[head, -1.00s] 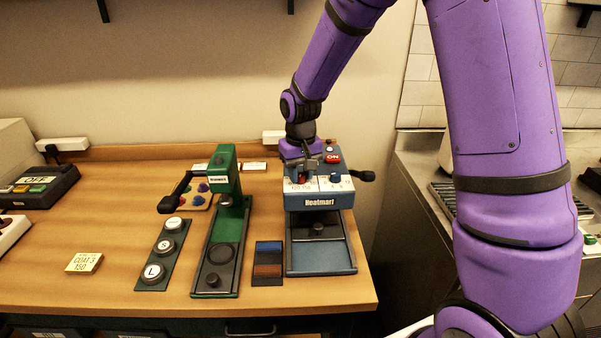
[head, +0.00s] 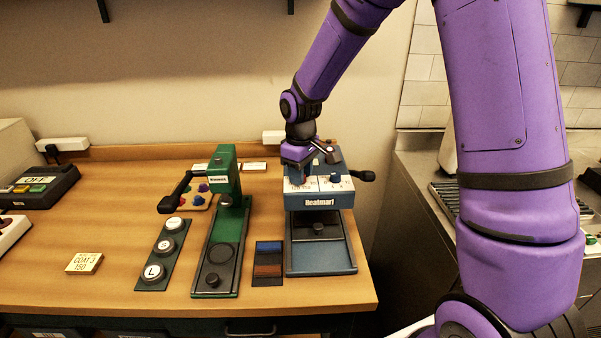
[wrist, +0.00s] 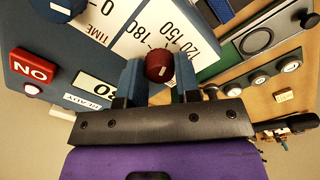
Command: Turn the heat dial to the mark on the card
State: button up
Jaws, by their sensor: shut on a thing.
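The blue heat press marked Heatmart (head: 320,202) stands at the right of the table. Its red heat dial (wrist: 159,66) shows in the wrist view beside a white scale (wrist: 180,30) printed 120, 150 and 180. My gripper (wrist: 158,72) has its two blue fingers on either side of the dial and is shut on it. A short white line shows on the dial, but I cannot tell which number it points to. The pale card (head: 84,262), reading COAT 3 150, lies at the left front.
A second blue knob (wrist: 62,8) with a TIME scale and a red button (wrist: 31,68) sit close to my gripper. The green press (head: 222,230) stands left of the heat press, with a button strip (head: 165,255) beside it.

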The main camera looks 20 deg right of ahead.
dwell(0.4)
jog(key=o, duration=0.9)
jog(key=shift+r, duration=0.1)
notch_tip(320, 180, up, 11)
jog(key=shift+f, duration=0.15)
jog(key=s+d+r+m+t, duration=0.3)
jog(key=s+d+r+m, duration=0.1)
jog(key=s+r, duration=0.85)
jog(key=s+d+m, duration=0.1)
jog(key=s, duration=0.4)
jog(key=s+d+m+t, duration=0.1)
jog(key=s, duration=0.5)
jog(key=s+d+m+t, duration=0.1)
jog(key=s, duration=0.4)
jog(key=shift+s, duration=0.4)
